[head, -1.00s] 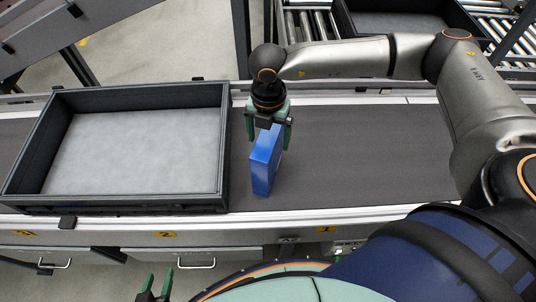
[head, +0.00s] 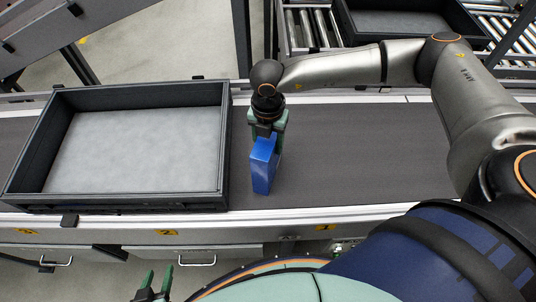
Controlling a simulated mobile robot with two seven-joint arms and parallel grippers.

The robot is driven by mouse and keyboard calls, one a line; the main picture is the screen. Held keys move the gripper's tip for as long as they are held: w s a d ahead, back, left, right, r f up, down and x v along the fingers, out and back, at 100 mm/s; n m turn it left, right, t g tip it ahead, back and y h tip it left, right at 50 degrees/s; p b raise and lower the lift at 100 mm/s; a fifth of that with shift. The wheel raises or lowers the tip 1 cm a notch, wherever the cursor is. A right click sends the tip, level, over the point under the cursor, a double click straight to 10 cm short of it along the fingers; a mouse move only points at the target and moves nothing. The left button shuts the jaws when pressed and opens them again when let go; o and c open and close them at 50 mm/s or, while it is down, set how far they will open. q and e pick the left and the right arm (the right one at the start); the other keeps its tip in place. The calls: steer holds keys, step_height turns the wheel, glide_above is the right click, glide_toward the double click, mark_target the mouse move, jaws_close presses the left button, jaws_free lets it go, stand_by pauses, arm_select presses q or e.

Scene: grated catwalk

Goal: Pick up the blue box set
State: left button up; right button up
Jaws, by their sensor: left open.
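The blue box set (head: 263,172) stands upright on the dark conveyor belt, just right of the grey tray. My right gripper (head: 267,142), on the arm that comes in from the right, is over it from above. Its green fingers are on either side of the box's upper part and look closed on it. The far finger is partly hidden behind the box. My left gripper (head: 155,286) shows at the bottom edge, left of centre. Its two green fingers are apart with nothing between them, well away from the box.
A large grey tray (head: 225,150) with dark walls sits on the belt (head: 370,155) to the left. The belt right of the box is clear. A metal rail (head: 330,212) runs along the near side. Another tray (head: 400,45) rests on rollers at the back.

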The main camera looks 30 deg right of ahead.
jaws_close()
steer(key=shift+r, duration=0.1)
stand_by(0.5)
